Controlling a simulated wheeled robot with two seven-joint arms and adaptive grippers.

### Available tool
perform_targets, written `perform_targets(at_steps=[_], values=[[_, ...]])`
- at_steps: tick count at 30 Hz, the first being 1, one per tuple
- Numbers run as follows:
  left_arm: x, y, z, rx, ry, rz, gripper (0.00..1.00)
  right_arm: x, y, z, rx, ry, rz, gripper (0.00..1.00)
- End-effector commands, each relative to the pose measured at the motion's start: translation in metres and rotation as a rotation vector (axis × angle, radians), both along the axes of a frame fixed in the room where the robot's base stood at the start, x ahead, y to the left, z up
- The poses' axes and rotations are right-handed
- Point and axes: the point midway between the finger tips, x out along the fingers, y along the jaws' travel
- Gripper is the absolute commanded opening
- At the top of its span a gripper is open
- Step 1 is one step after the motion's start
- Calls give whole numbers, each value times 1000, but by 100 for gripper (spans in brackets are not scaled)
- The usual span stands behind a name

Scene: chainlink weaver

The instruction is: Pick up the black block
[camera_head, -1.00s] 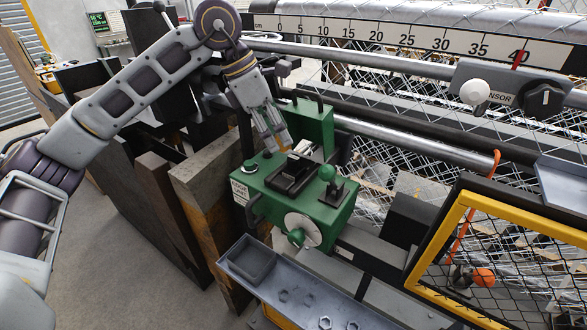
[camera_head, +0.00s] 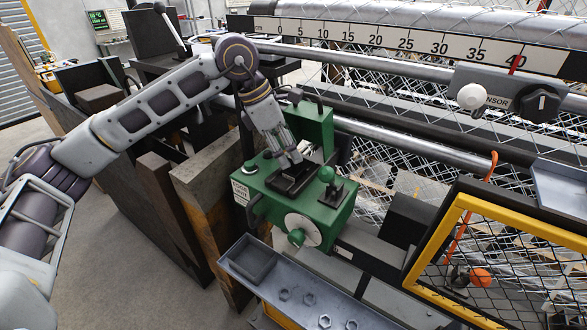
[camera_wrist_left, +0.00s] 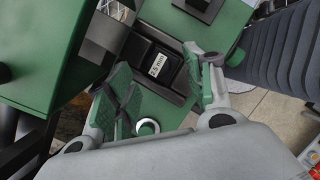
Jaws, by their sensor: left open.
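The black block (camera_wrist_left: 146,54) with a white "2.5 mm" label sits in a black tray-like recess on top of the green machine (camera_head: 270,203). In the head view the dark block and recess (camera_head: 292,184) partly merge, and my gripper covers some of them. My left gripper (camera_head: 291,160) is open just above the block, pointing down. In the left wrist view its two green-padded fingers (camera_wrist_left: 158,82) are spread, with the block seen between and beyond their tips. I cannot tell whether they touch it. My right gripper is not in view.
A green upright housing (camera_head: 310,125) stands close behind the recess. A green-knobbed lever (camera_head: 327,175) is just to its right. A grey tray with several nuts (camera_head: 300,297) lies in front. A yellow-framed mesh guard (camera_head: 450,225) is at the right.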

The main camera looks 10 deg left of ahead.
Motion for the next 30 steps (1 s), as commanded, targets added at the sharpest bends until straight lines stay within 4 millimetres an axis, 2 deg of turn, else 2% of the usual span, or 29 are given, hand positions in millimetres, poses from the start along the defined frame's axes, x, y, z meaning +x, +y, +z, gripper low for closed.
perform_targets(at_steps=[9,24,30], values=[[6,-11,-25,0,0,-1,53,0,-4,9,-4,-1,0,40],[6,-12,-28,1,-1,-1,53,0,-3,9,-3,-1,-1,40],[6,-12,-27,1,-1,-1,28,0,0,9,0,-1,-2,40]])
